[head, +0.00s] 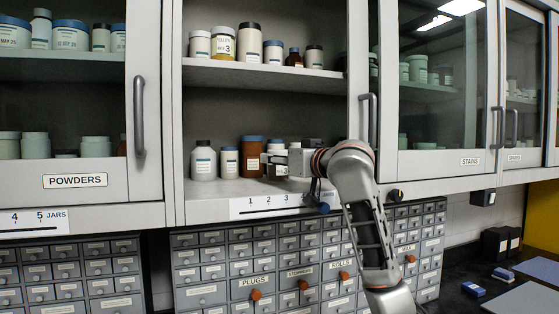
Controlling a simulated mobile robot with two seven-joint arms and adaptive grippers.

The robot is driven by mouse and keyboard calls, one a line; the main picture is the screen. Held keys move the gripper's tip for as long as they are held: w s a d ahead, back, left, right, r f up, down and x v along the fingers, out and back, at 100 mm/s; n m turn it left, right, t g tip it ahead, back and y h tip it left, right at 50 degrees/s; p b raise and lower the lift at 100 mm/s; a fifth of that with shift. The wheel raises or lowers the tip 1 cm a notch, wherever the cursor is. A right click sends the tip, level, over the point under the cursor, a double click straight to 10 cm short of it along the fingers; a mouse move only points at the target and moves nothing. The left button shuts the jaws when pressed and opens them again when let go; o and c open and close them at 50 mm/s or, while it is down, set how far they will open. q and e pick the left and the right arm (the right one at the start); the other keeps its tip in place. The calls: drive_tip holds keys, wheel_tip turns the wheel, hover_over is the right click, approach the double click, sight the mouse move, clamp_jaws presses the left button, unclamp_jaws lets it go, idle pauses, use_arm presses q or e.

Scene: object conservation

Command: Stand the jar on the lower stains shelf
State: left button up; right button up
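The stains cabinet is on the right, behind a glass door labelled STAINS (470,161). Green-lidded jars (417,68) stand on its upper shelf, and its lower level shows dimly through the glass. My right gripper (268,159) reaches leftward into the open middle cabinet, low over its bottom shelf (215,206). A jar with a white label (282,171) is at the fingers, mostly covered by the gripper. I cannot tell whether the fingers are closed on it. Which jar the task means is not clear. My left gripper is not in view.
A white-capped jar (204,160), a smaller jar (229,162) and a brown jar (253,157) stand left of the gripper. Several jars line the shelf above. The powders door (75,181) is at left. Small drawers (200,275) fill the space below.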

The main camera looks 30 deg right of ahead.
drive_tip(key=shift+f, duration=0.2)
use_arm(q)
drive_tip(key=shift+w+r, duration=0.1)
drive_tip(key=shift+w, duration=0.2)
use_arm(e)
drive_tip(key=shift+f, duration=0.1)
drive_tip(key=o, duration=1)
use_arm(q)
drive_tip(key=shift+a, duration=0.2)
use_arm(e)
drive_tip(key=shift+o, duration=0.2)
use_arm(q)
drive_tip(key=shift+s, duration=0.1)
